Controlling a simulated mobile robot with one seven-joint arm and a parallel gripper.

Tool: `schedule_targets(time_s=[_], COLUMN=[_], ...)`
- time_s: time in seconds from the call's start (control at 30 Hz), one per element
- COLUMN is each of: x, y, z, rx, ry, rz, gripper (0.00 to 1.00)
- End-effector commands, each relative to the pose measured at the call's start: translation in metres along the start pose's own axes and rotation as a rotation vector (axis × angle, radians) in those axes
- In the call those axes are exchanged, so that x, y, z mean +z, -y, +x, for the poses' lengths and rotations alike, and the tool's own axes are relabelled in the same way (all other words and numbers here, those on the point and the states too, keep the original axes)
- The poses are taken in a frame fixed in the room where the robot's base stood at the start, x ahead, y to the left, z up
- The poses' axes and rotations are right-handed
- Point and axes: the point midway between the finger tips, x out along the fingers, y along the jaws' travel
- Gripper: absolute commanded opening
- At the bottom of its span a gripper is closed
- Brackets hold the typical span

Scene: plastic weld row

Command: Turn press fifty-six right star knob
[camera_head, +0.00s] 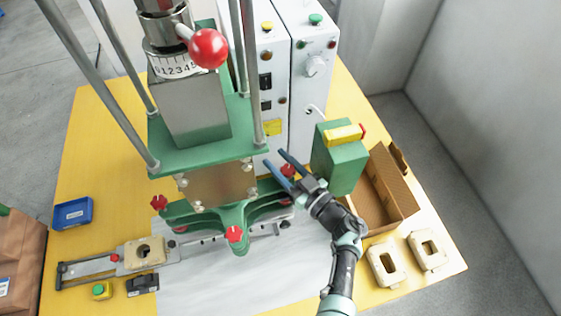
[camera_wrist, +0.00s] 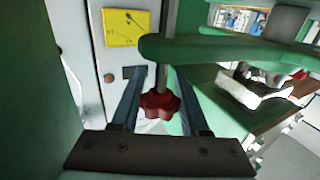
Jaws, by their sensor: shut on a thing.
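The right star knob (camera_head: 288,170) is red, at the right corner of the press's green base plate. In the wrist view the star knob (camera_wrist: 160,105) sits on a grey rod under a green arm, between my two dark blue fingers. My gripper (camera_head: 274,158) reaches in from the right and is shut on the knob; it also shows in the wrist view (camera_wrist: 157,76). The press (camera_head: 190,110) stands on the yellow table. No press number is readable. Other red star knobs are at the left (camera_head: 158,202) and front (camera_head: 235,233).
A white control cabinet (camera_head: 290,75) stands behind the knob. A green box (camera_head: 340,158) and a cardboard box (camera_head: 397,180) are close right of my gripper. Two beige parts (camera_head: 386,265) lie at the front right. A blue bin (camera_head: 72,213) is far left.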

Motion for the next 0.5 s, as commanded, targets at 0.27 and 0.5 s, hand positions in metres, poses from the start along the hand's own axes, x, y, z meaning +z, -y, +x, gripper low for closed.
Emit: schedule_targets(time_s=[0.27, 0.5], x=[-0.002, -0.0016], y=[-0.0004, -0.0004], z=[0.0006, 0.0005], rx=[-0.006, -0.005], ry=[-0.002, -0.001], rz=[-0.003, -0.003], gripper=[0.0, 0.65])
